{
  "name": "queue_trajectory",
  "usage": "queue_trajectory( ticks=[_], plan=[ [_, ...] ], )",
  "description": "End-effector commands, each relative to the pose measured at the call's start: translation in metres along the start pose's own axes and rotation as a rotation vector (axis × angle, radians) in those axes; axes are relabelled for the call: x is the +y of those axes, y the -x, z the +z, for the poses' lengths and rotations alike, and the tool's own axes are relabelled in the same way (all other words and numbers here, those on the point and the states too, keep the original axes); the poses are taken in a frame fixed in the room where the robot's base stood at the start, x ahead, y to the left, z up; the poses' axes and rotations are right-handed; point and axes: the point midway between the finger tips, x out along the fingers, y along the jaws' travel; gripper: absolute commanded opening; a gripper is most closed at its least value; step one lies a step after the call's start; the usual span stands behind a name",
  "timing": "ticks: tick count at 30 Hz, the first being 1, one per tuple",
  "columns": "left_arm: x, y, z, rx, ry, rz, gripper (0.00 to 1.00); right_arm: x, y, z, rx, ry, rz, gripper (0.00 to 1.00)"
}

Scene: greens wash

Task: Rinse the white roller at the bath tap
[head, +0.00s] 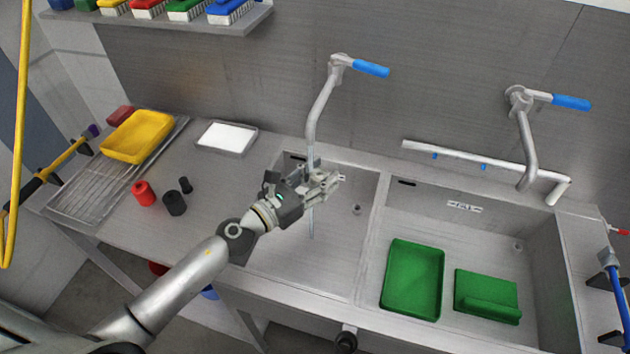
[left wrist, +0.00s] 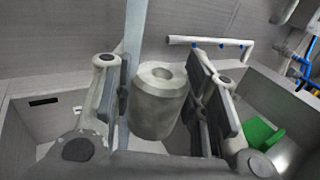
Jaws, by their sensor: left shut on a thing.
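My left gripper (head: 326,184) is over the left basin and shut on the white roller. In the left wrist view the roller (left wrist: 158,106) is a pale, thick cylinder with a hole in its end, held between the two finger pads. In the head view the fingers mostly hide it. The left tap (head: 322,105), with a blue lever, runs a thin stream of water (head: 311,222) down beside the gripper. In the left wrist view the stream (left wrist: 134,36) passes just left of the roller; I cannot tell whether it touches it. My right gripper is out of view.
Left on the counter are a red roller (head: 143,193), black rollers (head: 174,203), a white tray (head: 227,138) and a yellow tray (head: 137,136) on a drainer.

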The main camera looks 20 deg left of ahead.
Motion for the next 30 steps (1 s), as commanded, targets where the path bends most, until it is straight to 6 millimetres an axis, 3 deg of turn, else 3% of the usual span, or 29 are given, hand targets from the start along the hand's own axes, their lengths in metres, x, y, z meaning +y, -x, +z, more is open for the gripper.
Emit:
queue_trajectory(
  ticks=[30],
  plan=[
    [0.0062, 0.0049, 0.0007, -0.001, -0.001, -0.001, 0.16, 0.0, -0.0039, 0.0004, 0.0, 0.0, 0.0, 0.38]
  ],
)
